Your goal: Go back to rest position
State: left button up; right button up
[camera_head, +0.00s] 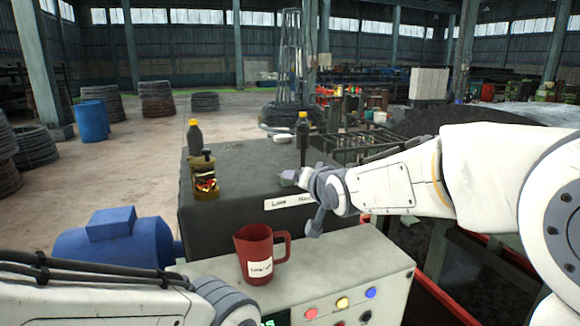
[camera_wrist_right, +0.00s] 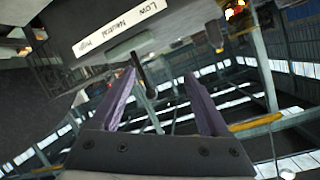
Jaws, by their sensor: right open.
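My right gripper (camera_head: 289,179) reaches in from the right over the dark machine housing (camera_head: 225,225), near its Low/Neutral label (camera_head: 290,202). In the right wrist view its two purple fingers (camera_wrist_right: 160,75) are spread with nothing gripped. In the right wrist view a dark rod (camera_wrist_right: 144,75), likely this lever, shows between the fingers, apart from both. The label there reads Low, Neutral, High (camera_wrist_right: 118,27). My left arm lies along the lower left; its gripper is out of frame.
A red mug (camera_head: 258,256) stands on the pale control panel (camera_head: 210,268) with coloured buttons. A lantern (camera_head: 205,180) and a dark bottle (camera_head: 194,138) stand on the housing's left. A blue motor (camera_head: 115,243) is beside it. Open floor lies to the left.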

jog(key=s+f+n+g+h, duration=0.1)
jog(key=s+f+n+g, duration=0.2)
jog(key=s, duration=0.9)
jog(key=s+d+f+n+g+h, duration=0.1)
jog(key=s+f+n+g, duration=0.2)
jog(key=s+f+g, duration=0.3)
jog(key=s+d+f+n+g+h, duration=0.1)
jog(key=s+f+n+g, duration=0.2)
jog(key=s+f, duration=0.7)
jog(key=s+g, duration=0.1)
jog(key=s, duration=0.9)
jog(key=shift+f+n, duration=0.25)
jog(key=shift+n, duration=0.05)
